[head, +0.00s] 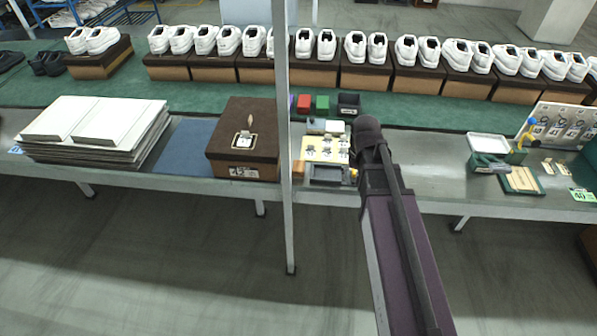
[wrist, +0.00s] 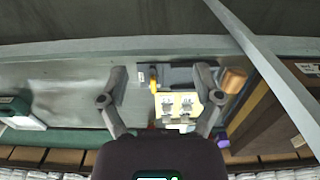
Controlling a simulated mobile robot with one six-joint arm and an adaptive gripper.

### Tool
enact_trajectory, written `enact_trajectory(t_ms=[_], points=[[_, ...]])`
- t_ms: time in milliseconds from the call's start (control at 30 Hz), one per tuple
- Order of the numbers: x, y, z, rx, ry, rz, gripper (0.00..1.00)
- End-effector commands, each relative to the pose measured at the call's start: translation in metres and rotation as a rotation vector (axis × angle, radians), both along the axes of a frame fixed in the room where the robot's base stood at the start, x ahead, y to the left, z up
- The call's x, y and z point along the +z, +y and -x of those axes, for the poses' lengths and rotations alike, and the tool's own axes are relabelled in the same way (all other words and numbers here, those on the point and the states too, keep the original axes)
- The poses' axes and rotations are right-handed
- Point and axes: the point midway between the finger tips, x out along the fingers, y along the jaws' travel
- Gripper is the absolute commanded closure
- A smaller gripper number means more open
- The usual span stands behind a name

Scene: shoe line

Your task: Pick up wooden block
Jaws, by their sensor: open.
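The wooden block (head: 298,169) is a small orange-brown piece at the front of the metal table, just right of the brown shoe box and partly hidden by the thin post. In the wrist view the wooden block (wrist: 233,80) shows its tan face just outside the right fingertip, between that finger and the brown box. My gripper (wrist: 160,86) is open and empty, its two fingers spread over the yellow card and dark tray. I cannot tell its height above the table. In the head view my arm covers the gripper's fingers.
A brown lidded box (head: 243,140) stands left of the block. A yellow pictured card (head: 322,148) and a dark tray (head: 327,174) lie right of it. A grey post (head: 284,225) rises in front. Stacked white sheets (head: 95,125) lie left; shoes on boxes line the back.

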Motion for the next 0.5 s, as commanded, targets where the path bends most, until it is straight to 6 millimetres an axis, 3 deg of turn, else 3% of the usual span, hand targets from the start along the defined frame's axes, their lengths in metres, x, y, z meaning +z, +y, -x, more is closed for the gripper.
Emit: enact_trajectory(t_ms=[33,200,333,500], points=[[-0.007,0.016,-0.03,0.002,0.0,0.0,0.17],[-0.02,0.073,-0.095,-0.005,0.0,-0.001,0.17],[-0.028,0.117,-0.136,-0.013,0.0,-0.001,0.17],[-0.033,0.158,-0.165,-0.021,0.0,-0.001,0.17]])
